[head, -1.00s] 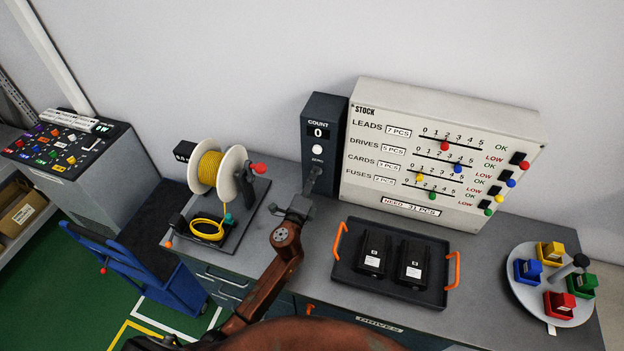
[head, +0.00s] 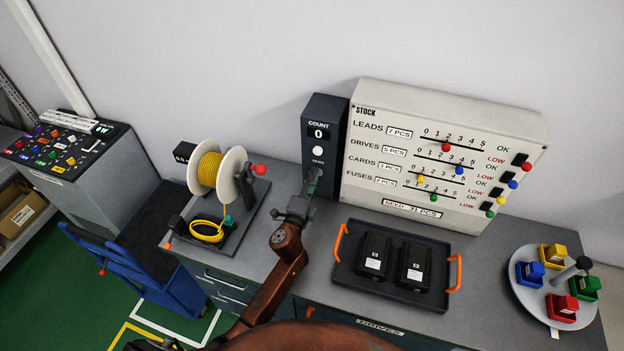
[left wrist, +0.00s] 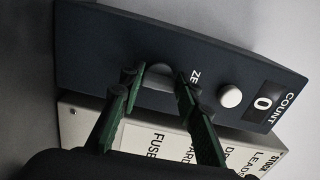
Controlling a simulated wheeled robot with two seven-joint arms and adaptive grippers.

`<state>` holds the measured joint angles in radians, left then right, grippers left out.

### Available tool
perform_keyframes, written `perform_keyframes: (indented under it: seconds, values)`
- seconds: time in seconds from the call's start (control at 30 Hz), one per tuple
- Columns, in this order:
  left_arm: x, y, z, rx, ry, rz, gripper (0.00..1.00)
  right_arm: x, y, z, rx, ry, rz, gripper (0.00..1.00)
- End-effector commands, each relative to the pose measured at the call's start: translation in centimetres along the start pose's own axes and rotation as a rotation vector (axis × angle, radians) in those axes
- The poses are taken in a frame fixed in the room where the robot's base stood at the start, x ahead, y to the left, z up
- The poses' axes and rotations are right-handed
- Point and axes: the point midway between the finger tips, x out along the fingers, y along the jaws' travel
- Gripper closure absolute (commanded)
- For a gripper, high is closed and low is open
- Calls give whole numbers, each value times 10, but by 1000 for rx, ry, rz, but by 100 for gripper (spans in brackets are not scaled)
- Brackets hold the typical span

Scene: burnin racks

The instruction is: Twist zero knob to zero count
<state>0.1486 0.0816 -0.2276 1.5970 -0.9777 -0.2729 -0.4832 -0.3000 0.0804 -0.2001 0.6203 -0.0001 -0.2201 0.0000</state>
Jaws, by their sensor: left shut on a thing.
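The dark count box (head: 323,112) stands upright at the back of the bench, left of the stock board. Its display (head: 318,132) reads 0, and it shows in the left wrist view (left wrist: 263,102) too. A white round button (head: 318,150) sits below the display. The zero knob (left wrist: 160,77) is grey and lies between the fingers in the left wrist view; in the head view the gripper hides it. My left gripper (head: 312,180) is at the lower front of the box, shut on the zero knob. My right gripper is not in view.
A stock board (head: 440,150) with sliders stands right of the box. A black tray (head: 345,275) with two drives lies in front. A yellow cable reel (head: 208,170) is at left, and a round turntable (head: 535,310) with coloured bins at right.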

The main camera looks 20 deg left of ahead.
Motion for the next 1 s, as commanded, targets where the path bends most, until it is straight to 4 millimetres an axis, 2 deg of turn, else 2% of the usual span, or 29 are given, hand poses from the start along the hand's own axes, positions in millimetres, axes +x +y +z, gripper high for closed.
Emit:
perform_keyframes:
  seconds: [0.27, 0.63, 0.77, 1.0]
  values:
    - [0, 0, 0, -1, 0, 0, 53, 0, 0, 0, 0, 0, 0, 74]
    - [-6, 1, 0, 0, 0, 1, 52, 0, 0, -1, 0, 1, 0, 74]
    - [-24, 1, 1, 0, -1, 1, 52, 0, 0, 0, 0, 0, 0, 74]
    - [-75, 2, 0, -1, -1, 2, 52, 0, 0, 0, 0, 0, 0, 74]
